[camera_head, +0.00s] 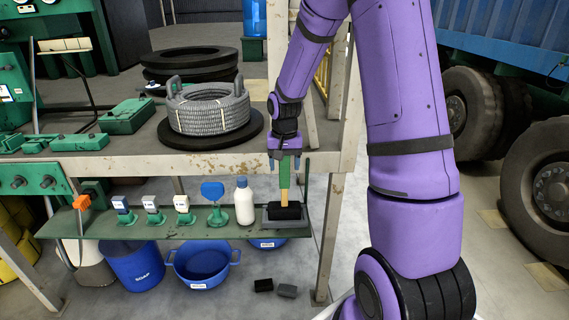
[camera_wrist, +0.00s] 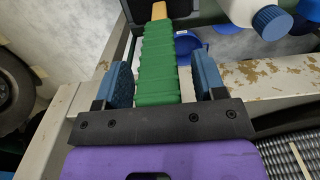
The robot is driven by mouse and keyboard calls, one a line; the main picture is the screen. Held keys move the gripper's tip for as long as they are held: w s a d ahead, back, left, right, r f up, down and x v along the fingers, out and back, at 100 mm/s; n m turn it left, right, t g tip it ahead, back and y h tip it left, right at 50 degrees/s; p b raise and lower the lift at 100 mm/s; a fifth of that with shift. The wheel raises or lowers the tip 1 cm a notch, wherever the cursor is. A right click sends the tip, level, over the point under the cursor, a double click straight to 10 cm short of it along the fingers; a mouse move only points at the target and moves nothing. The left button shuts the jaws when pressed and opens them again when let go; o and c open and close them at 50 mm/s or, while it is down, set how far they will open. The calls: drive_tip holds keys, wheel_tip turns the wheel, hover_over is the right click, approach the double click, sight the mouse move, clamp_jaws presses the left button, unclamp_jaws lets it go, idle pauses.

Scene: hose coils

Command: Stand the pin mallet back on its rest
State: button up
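The pin mallet has a green ribbed handle (camera_head: 284,174), a yellow shaft (camera_head: 284,190) and a black head (camera_head: 284,211). It is upright, head down, in a grey tray-like rest (camera_head: 267,219) at the right end of the low shelf. My gripper (camera_head: 286,160) points down at the top of the handle. In the wrist view, the green handle (camera_wrist: 158,65) lies between the two blue fingers of my gripper (camera_wrist: 160,82), with a narrow gap visible at the right finger. The fingers look open around it. The head's underside is hidden.
A white bottle (camera_head: 244,202) stands just left of the rest, beside a blue-topped green stand (camera_head: 214,202). The bench edge (camera_head: 220,160) and its post (camera_head: 329,225) are close to my arm. A grey hose coil (camera_head: 208,110) sits on the bench.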

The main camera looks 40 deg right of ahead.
idle(0.6)
drive_tip(key=shift+r, duration=3.95)
drive_tip(key=shift+r, duration=0.1)
wheel_tip(320, 180, up, 11)
drive_tip(key=s+a+r+n+t, duration=0.25)
drive_tip(key=s+a+r, duration=0.45)
drive_tip(key=s, duration=0.4)
drive_tip(key=s+a+n+t, duration=0.1)
drive_tip(key=s+a+n, duration=0.1)
drive_tip(key=s, duration=0.5)
drive_tip(key=s+a+f+n+t, duration=0.1)
drive_tip(key=s+a, duration=0.3)
drive_tip(key=s, duration=0.4)
drive_tip(key=shift+s+n+t, duration=0.25)
drive_tip(key=shift+n+t, duration=0.2)
drive_tip(key=shift+n, duration=0.2)
